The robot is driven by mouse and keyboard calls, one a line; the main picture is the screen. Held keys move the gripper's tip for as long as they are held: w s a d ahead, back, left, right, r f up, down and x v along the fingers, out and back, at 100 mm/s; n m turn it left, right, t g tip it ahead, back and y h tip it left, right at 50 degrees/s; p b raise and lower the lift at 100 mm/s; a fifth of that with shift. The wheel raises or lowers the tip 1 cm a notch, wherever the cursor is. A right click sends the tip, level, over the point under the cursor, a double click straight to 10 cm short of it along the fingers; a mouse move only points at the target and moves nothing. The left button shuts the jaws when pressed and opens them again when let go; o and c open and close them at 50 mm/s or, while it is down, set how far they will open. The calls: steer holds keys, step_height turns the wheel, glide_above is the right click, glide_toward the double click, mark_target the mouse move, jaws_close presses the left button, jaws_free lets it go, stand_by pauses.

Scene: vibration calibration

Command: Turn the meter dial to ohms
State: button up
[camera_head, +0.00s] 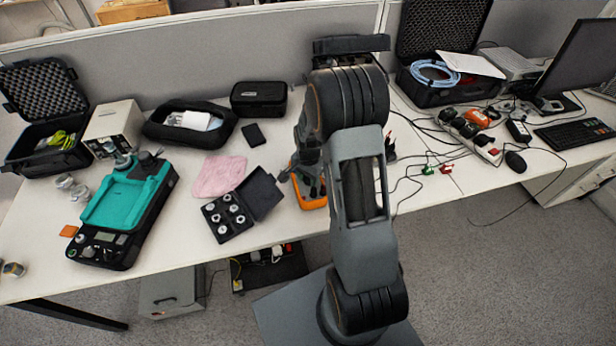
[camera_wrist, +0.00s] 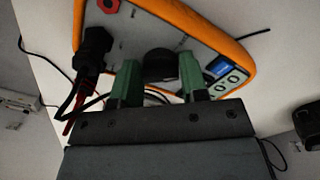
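The meter is orange-rimmed with a light grey face. In the head view its orange edge (camera_head: 311,203) shows on the desk, mostly hidden behind my arm. In the wrist view the meter (camera_wrist: 232,50) fills the upper middle. Its round black dial (camera_wrist: 160,66) sits between the two green fingertips of my gripper (camera_wrist: 160,78), one on each side. The fingers stand apart, and I cannot tell whether they touch the dial. The dial's pointer and the range marks cannot be read. My gripper is mostly hidden in the head view (camera_head: 308,180).
Black plugs with leads (camera_wrist: 94,46) stand at the meter's left in the wrist view. A black case of round weights (camera_head: 230,215), a pink cloth (camera_head: 218,176) and a teal-topped device (camera_head: 120,205) lie left. Small clips and cables (camera_head: 428,170) lie right.

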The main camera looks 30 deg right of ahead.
steer(key=o, duration=0.4)
step_height(320, 180, up, 14)
stand_by(0.6)
steer(key=shift+c, duration=0.3)
